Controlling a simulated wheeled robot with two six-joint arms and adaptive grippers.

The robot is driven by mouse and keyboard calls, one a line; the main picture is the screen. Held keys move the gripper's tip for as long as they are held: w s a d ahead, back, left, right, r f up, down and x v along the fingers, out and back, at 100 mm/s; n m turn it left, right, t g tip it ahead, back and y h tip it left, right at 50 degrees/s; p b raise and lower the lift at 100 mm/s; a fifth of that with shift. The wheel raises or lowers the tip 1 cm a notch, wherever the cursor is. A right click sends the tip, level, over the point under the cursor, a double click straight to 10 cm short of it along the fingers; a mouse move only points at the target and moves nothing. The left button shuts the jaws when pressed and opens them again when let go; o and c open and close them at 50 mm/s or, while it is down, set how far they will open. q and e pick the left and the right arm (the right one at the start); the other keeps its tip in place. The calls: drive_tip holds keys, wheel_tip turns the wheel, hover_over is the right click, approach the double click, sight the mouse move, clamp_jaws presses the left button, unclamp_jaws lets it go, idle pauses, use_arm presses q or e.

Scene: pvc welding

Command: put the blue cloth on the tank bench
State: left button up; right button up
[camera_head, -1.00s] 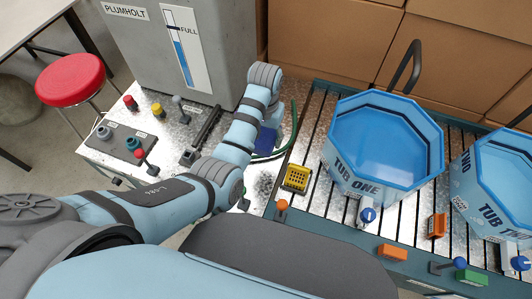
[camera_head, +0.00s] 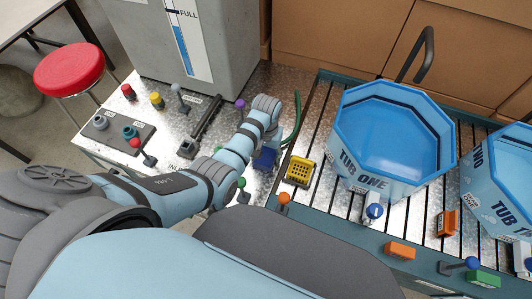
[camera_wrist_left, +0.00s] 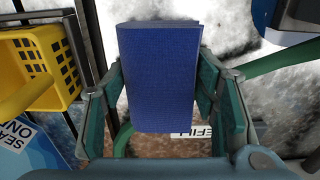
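The blue cloth (camera_wrist_left: 158,80) is a folded dark blue block. It sits between the two green finger pads of my left gripper (camera_wrist_left: 160,95) in the left wrist view. In the head view the cloth (camera_head: 264,158) shows just below my left gripper (camera_head: 262,144), near the slatted bench's left edge. The left gripper appears shut on it; the contact at the pads is hard to see. The tank bench (camera_head: 155,128) has a speckled metal top and carries the large grey tank (camera_head: 150,45). My left arm covers part of its front. My right gripper is not in view.
A yellow basket (camera_head: 299,172) is right of the cloth on the slatted bench. Tub one (camera_head: 375,170) stands beyond it. A green hose (camera_head: 297,120) runs behind the gripper. Knobs and a control panel (camera_head: 120,132) occupy the tank bench's left side. A red stool (camera_head: 70,70) stands left.

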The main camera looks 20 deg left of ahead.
sight(266, 153)
use_arm(q)
drive_tip(key=o, duration=0.4)
drive_tip(key=shift+r, duration=0.1)
wheel_tip(266, 153, up, 12)
drive_tip(key=p, duration=0.3)
drive_tip(key=shift+r, duration=0.15)
